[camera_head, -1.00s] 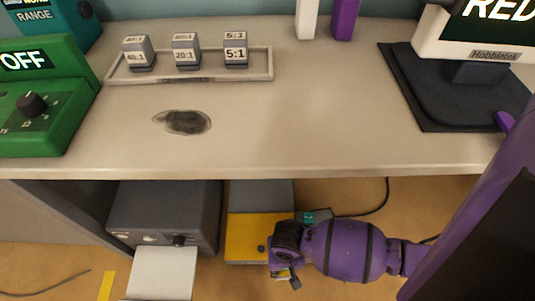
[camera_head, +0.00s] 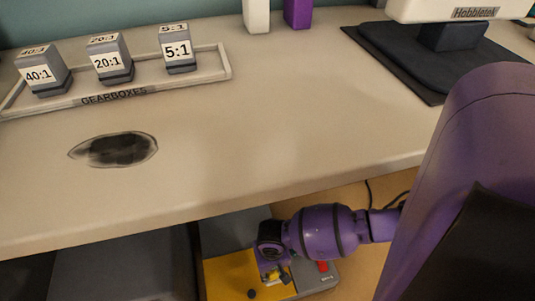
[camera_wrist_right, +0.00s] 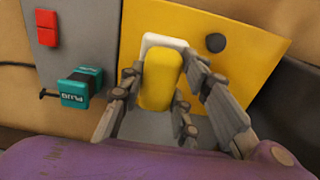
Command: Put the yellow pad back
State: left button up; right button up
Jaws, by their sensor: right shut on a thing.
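The yellow pad (camera_wrist_right: 160,80) is a rounded yellow block between the fingers of my right gripper (camera_wrist_right: 160,98). A pale-rimmed piece lies right behind it against the yellow panel (camera_wrist_right: 250,45); I cannot tell whether the pad touches it. In the head view my right gripper (camera_head: 271,268) is below the bench front edge, at the yellow panel (camera_head: 228,276) of a low grey unit (camera_head: 235,232). The pad is mostly hidden by the gripper there. My left gripper is not in view.
A dark round knob (camera_wrist_right: 215,43) is on the panel. A red switch (camera_wrist_right: 46,28) and a teal plug (camera_wrist_right: 80,90) sit to its left in the wrist view. The bench top (camera_head: 260,130) overhangs the unit. A GEARBOXES tray (camera_head: 215,75) holds three blocks.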

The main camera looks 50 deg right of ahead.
jog(key=shift+w+d+f, duration=0.2)
jog(key=shift+w+f, duration=0.1)
jog(key=shift+f, duration=0.1)
jog(key=f+b, duration=0.2)
jog(key=f, duration=0.1)
jog(key=w+d+f+b, duration=0.1)
jog(key=shift+f, duration=0.3)
jog(key=shift+r, duration=0.1)
jog(key=o, duration=1.1)
notch_tip(320, 180, up, 11)
jog(key=p, duration=0.5)
jog(key=shift+a+p, duration=0.1)
jog(key=shift+p, duration=0.25)
jog(key=shift+r, duration=0.5)
